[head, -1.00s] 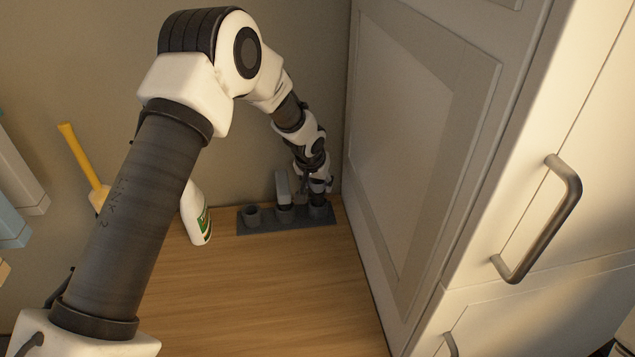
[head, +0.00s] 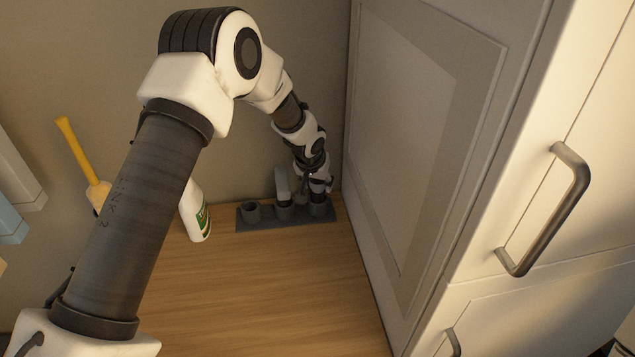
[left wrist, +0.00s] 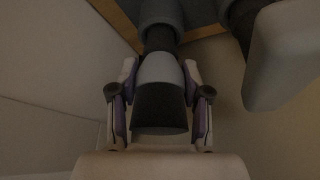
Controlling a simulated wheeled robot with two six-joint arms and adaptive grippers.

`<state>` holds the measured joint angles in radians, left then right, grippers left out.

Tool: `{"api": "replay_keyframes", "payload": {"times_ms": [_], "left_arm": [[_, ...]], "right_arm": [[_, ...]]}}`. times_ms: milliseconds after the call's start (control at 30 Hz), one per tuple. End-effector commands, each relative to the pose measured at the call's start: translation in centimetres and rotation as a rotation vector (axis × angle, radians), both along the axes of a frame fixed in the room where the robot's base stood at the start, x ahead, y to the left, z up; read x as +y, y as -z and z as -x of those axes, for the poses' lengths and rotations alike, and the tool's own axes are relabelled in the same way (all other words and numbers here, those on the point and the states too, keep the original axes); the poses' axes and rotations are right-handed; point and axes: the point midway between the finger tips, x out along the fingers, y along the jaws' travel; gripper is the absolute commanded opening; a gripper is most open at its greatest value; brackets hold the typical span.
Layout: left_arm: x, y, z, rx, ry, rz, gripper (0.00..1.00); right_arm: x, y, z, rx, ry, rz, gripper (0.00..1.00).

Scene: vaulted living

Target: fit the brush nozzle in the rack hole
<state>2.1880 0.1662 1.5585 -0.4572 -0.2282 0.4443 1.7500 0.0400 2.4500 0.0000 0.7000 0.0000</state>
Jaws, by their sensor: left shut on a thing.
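The dark grey rack (head: 290,222) lies on the wooden surface by the wall and has three raised round holes in a row. My left gripper (head: 318,188) is over the right-hand hole. In the left wrist view my left gripper (left wrist: 160,95) is shut on the brush nozzle (left wrist: 160,70), a dark and grey piece. Its dark narrow end points at the round rack hole (left wrist: 160,10) and appears to enter it; how deep it sits I cannot tell. My right gripper is not in view.
A light grey attachment (head: 282,182) stands in the middle hole, close beside my gripper; the left hole looks empty. A white spray bottle (head: 197,215) and a yellow-handled tool (head: 82,155) stand left. A pale cabinet (head: 420,130) closes the right. The front wood is clear.

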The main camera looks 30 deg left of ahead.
Motion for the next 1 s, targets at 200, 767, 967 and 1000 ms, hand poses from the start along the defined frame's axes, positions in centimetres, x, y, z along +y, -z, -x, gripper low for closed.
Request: {"api": "replay_keyframes", "payload": {"times_ms": [200, 767, 967, 1000], "left_arm": [[0.0, 0.0, 0.0, 0.0, 0.0, 0.0, 0.12], [0.0, 1.0, 0.0, 0.0, 0.0, 0.0, 0.12], [0.0, 1.0, 0.0, 0.0, 0.0, 0.0, 0.54], [0.0, 1.0, 0.0, 0.0, 0.0, 0.0, 0.69]], "right_arm": [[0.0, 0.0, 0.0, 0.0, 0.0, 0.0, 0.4], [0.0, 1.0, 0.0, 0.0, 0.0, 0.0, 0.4], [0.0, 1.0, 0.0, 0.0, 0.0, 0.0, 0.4], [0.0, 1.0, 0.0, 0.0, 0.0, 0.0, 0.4]]}}
